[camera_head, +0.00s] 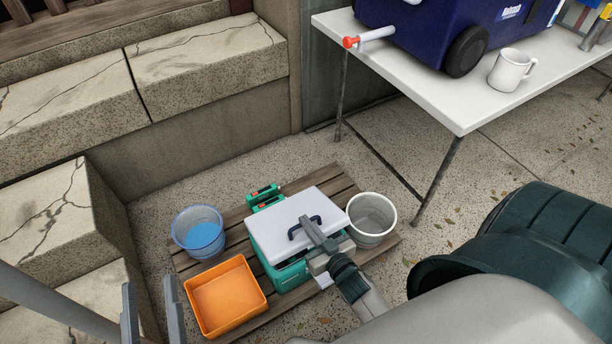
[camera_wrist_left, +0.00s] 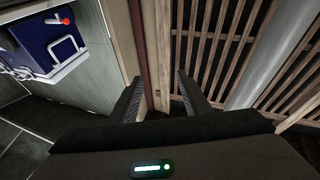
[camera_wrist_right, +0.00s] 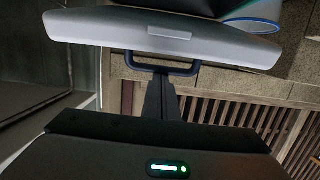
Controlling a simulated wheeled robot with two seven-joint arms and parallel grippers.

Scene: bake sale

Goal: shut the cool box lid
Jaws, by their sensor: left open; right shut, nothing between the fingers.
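The cool box (camera_head: 291,273) is teal and stands on a wooden pallet. Its white lid (camera_head: 280,215) lies over the top, and it also shows in the right wrist view (camera_wrist_right: 100,27). I cannot tell whether the lid is fully seated. A dark blue handle (camera_head: 293,232) stands on the lid. My right gripper (camera_head: 308,224) is shut and empty, with its fingertips at the handle. They also show in the right wrist view (camera_wrist_right: 160,88), but contact is unclear. My left gripper (camera_head: 150,290) is open and empty at the lower left, away from the box.
A blue bucket (camera_head: 199,241) and an orange tray (camera_head: 251,302) stand left of the box. A pale bucket (camera_head: 371,238) stands close on its right. A white table (camera_head: 450,105) holds a blue wheeled cooler (camera_head: 425,25) and a mug (camera_head: 507,72).

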